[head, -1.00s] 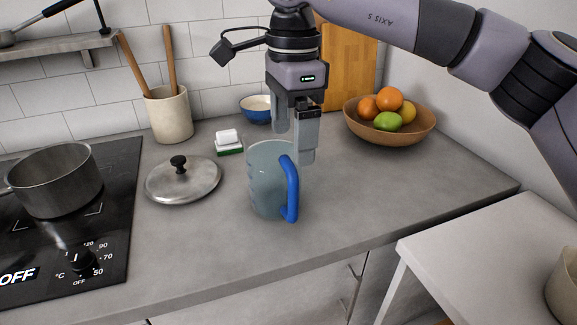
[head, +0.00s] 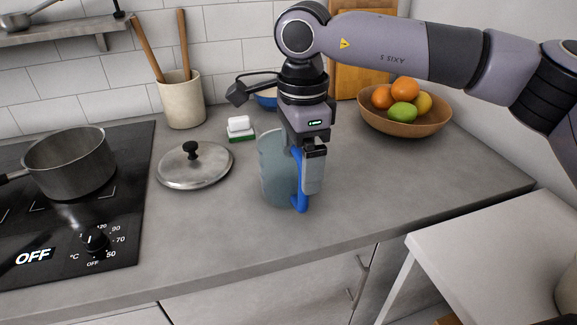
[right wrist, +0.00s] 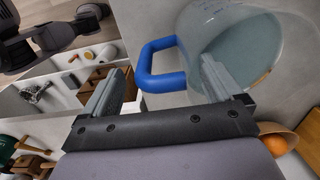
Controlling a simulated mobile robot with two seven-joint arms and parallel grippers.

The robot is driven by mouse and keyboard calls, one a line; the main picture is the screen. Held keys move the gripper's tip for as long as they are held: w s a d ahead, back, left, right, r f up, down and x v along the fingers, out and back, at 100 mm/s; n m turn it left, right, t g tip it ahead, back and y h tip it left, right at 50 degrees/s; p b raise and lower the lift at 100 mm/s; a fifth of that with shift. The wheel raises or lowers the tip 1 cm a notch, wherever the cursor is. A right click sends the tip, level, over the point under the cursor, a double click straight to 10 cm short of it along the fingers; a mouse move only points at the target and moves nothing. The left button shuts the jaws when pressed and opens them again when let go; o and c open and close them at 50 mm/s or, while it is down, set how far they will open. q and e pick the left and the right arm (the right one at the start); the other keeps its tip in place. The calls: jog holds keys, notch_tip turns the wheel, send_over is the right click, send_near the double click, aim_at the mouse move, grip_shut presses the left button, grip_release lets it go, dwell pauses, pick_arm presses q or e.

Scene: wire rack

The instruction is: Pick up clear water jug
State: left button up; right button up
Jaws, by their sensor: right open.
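The clear water jug (head: 273,172) stands upright on the grey counter, with its blue handle (head: 301,196) toward the right front. It also shows in the right wrist view (right wrist: 262,28), with the handle (right wrist: 163,82). My right gripper (head: 309,185) points down over the handle side of the jug. In the right wrist view, its open fingers (right wrist: 160,84) sit on either side of the handle, one of them in front of the jug wall. Whether that finger touches the jug, I cannot tell. In the head view the near finger partly hides the handle. My left gripper is not in view.
A metal lid (head: 194,166) and a sponge (head: 241,129) lie left of the jug. A pot (head: 70,165) stands on the cooktop. A utensil crock (head: 182,101) and a fruit bowl (head: 404,121) stand farther back. The counter right of the jug is clear.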

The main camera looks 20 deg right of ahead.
grip_shut()
jog(key=shift+w+r, duration=0.1)
jog(key=shift+r, duration=0.05)
jog(key=shift+r, duration=0.2)
